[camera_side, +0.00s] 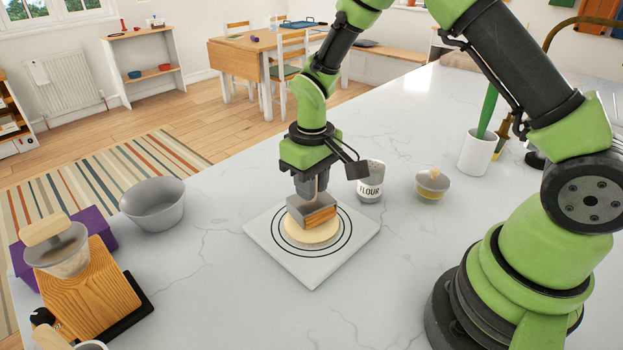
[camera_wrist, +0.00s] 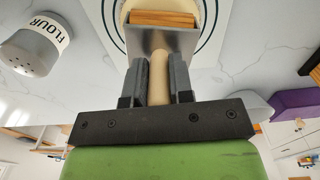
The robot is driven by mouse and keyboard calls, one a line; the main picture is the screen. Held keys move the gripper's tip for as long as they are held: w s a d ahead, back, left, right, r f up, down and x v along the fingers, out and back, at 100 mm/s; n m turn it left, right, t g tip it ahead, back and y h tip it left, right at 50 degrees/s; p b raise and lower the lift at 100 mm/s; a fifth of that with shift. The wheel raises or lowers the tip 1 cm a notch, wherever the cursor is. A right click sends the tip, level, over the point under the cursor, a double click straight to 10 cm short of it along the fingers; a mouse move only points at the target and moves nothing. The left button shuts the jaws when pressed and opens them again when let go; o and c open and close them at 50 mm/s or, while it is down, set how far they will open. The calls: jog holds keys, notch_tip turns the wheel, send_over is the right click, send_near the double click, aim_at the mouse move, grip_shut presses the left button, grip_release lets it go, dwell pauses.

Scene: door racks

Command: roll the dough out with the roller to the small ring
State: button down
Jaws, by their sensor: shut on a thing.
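My gripper (camera_side: 311,188) is shut on the upright handle of the roller (camera_side: 320,216), a wooden roller in a grey metal frame. In the wrist view the pale handle stands between the two dark fingers (camera_wrist: 159,82), with the roller's wood (camera_wrist: 163,18) beyond it. The roller is over the pale, round dough (camera_side: 301,236) and appears to touch it. The dough lies flat on a white square board (camera_side: 312,275) with two dark rings. Its visible edge lies inside the small ring (camera_side: 312,257); its far side is partly hidden by the roller.
A flour shaker (camera_side: 370,184) and a small bowl (camera_side: 432,187) stand behind and right of the board. A grey bowl (camera_side: 154,204) stands at left. A wooden block (camera_side: 88,280) and a purple box (camera_side: 97,226) are at far left. The counter in front is clear.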

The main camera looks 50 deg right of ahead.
aim_at(321, 209)
jog(key=shift+f, duration=0.3)
dwell(0.5)
jog(key=shift+s+a, duration=0.2)
jog(key=shift+s, duration=0.6)
jog(key=shift+s+a+f, duration=0.2)
jog(key=shift+s+f, duration=0.05)
jog(key=shift+s, duration=0.4)
jog(key=shift+w+d+r, duration=0.1)
jog(key=shift+w+d, duration=0.1)
jog(key=shift+w, duration=0.5)
jog(key=shift+w+d, duration=0.2)
jog(key=shift+w, duration=0.5)
